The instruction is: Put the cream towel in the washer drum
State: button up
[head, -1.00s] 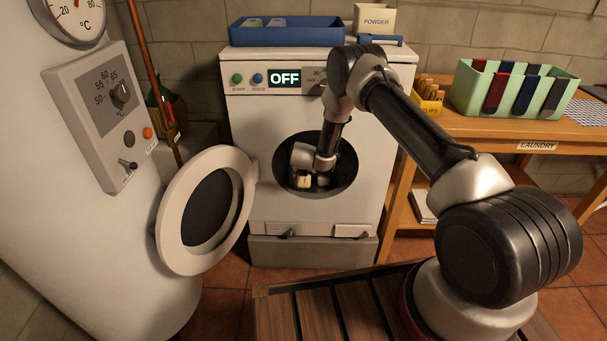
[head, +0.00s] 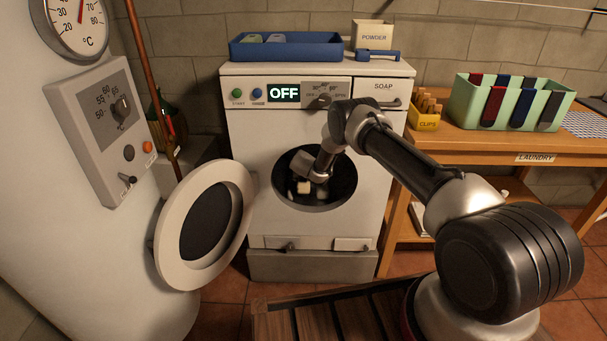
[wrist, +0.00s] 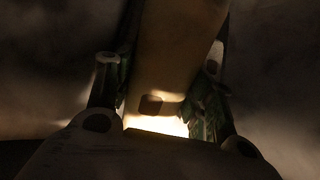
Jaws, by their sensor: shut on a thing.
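The cream towel (wrist: 172,50) is a rolled or folded pale piece between the two fingers of my gripper (wrist: 160,75) in the wrist view. In the head view my gripper (head: 303,182) is inside the dark washer drum (head: 338,192), reached through the round front opening. A small cream patch (head: 304,188) shows at the fingers there. My gripper is shut on the towel. The drum is dim, and I cannot tell whether the towel touches its wall.
The round washer door (head: 170,240) stands open to the left. The washer (head: 370,150) display reads OFF. A blue tray (head: 290,52) and a powder box (head: 373,36) are on top. The laundry table (head: 480,130) is at the right.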

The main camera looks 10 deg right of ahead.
jog(key=shift+f, duration=0.3)
jog(key=o, duration=1.2)
jog(key=v, duration=1.2)
